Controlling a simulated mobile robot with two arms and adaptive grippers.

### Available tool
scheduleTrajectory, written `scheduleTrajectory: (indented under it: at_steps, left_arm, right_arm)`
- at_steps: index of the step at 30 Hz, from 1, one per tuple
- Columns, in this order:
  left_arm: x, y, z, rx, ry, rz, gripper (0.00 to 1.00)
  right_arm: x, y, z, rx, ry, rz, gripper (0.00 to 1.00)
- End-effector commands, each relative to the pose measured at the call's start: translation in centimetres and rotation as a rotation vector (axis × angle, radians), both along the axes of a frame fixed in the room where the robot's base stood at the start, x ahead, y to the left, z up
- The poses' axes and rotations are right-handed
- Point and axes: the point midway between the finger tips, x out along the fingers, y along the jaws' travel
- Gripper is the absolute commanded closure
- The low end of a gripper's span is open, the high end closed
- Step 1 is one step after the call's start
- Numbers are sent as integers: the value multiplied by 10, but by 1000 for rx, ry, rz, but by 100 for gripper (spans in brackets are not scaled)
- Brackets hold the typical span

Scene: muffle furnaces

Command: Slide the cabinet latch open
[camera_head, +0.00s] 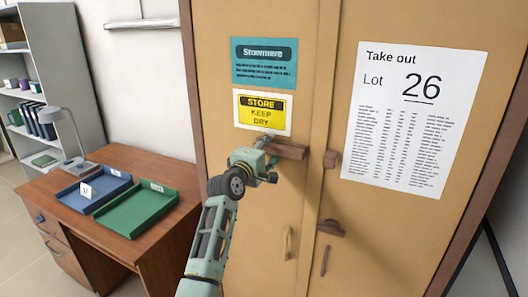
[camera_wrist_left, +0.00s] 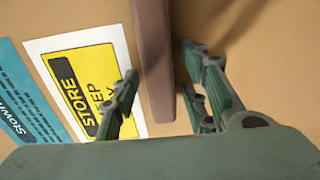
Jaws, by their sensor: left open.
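The tan cabinet (camera_head: 240,200) has two doors. A brown latch bar (camera_head: 290,151) sits near the inner edge of the left door. A small brown block (camera_head: 331,159) sits across the seam on the right door, with a gap between it and the bar. My left gripper (camera_head: 268,158) is open at the bar's left end, and its body hides that end. In the left wrist view, the bar (camera_wrist_left: 153,60) comes down between the two spread fingers of the gripper (camera_wrist_left: 165,100). I cannot tell whether either finger touches it.
A second brown fitting (camera_head: 331,228) and two door handles (camera_head: 288,243) (camera_head: 324,261) are lower down. Paper signs (camera_head: 415,115) are on the doors. A desk (camera_head: 160,170) with a blue tray (camera_head: 80,203), a green tray (camera_head: 135,213) and a lamp stands at left.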

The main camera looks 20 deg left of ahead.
Motion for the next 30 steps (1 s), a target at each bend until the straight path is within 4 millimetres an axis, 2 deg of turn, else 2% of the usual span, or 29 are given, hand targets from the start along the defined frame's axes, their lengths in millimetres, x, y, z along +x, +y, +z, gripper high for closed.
scheduleTrajectory:
  at_steps: [5,15,19,24,30]
  left_arm:
    - [-16,0,-1,0,0,0,59]
    - [-81,3,-1,0,0,2,59]
    - [-101,4,-1,1,1,2,59]
    - [-116,5,-1,0,1,2,59]
    - [-119,5,-1,0,1,2,59]
  right_arm:
    - [1,2,0,2,-1,-1,60]
    - [1,3,0,3,0,-2,60]
    - [1,4,0,5,-1,-2,60]
    - [1,4,0,5,-1,-2,60]
    - [0,4,0,5,-1,-2,60]
